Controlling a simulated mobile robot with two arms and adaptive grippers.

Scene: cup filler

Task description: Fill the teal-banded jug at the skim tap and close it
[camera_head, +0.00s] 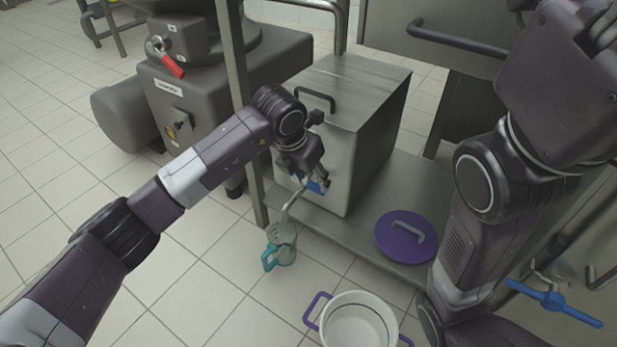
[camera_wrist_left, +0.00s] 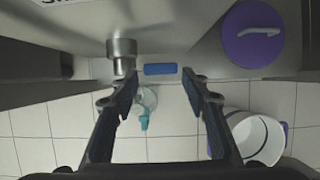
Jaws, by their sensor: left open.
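The jug (camera_head: 283,254), clear with a teal handle, is below the curved metal spout (camera_head: 291,201) of the steel tank's tap. What supports the jug is not clear. In the left wrist view the jug (camera_wrist_left: 149,98) shows beyond the fingers, partly covered by one. The tap's blue handle (camera_head: 316,187) is at my left gripper (camera_head: 319,180). In the left wrist view the handle (camera_wrist_left: 160,69) appears between the open fingers of that gripper (camera_wrist_left: 160,82); contact cannot be told. My right arm crosses the right side; its gripper is out of view.
The steel tank (camera_head: 371,120) stands on a metal shelf (camera_head: 345,228). A purple lid (camera_head: 385,237) lies on that shelf. A white bucket with purple handles (camera_head: 360,310) stands in front. Another blue tap handle (camera_head: 556,302) is at right. Tiled floor (camera_head: 190,290) is clear at left.

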